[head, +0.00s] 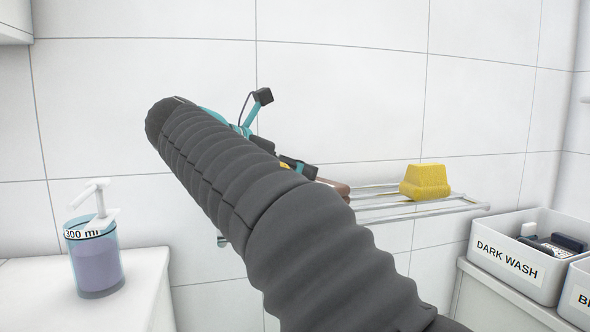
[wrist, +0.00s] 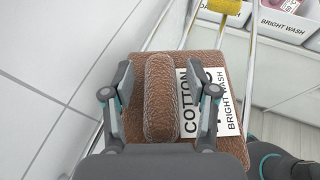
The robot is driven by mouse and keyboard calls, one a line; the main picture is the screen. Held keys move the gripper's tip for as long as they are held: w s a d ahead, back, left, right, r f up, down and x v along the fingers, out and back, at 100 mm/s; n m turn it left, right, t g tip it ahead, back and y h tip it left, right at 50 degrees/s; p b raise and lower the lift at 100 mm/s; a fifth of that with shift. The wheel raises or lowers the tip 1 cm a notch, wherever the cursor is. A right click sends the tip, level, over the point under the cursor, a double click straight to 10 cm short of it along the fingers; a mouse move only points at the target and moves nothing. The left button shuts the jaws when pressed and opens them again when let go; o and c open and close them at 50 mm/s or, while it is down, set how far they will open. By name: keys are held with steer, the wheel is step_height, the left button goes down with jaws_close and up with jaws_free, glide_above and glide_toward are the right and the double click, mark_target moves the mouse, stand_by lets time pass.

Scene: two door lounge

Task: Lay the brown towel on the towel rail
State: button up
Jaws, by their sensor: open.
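The brown towel (wrist: 215,66) lies flat across the bars of the towel rail (wrist: 250,70) in the wrist view. It has a raised rounded ridge in its middle and a white label reading COTTON and BRIGHT WASH. My gripper (wrist: 168,84) is open, with one finger on each side of the ridge and a gap visible on both sides. In the head view my arm hides most of the gripper and towel; only a brown edge of the towel (head: 336,187) shows above the towel rail (head: 425,212).
A yellow block-like item (head: 426,182) sits on the rail's right part. A DARK WASH bin (head: 508,262) stands at right on a white ledge, beside another bin. A soap dispenser (head: 97,262) stands on the left counter (head: 85,305). The tiled wall is close behind the rail.

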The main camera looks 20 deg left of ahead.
steer(key=p+v, duration=0.3)
steer(key=v, duration=0.9)
steer(key=shift+f, duration=0.1)
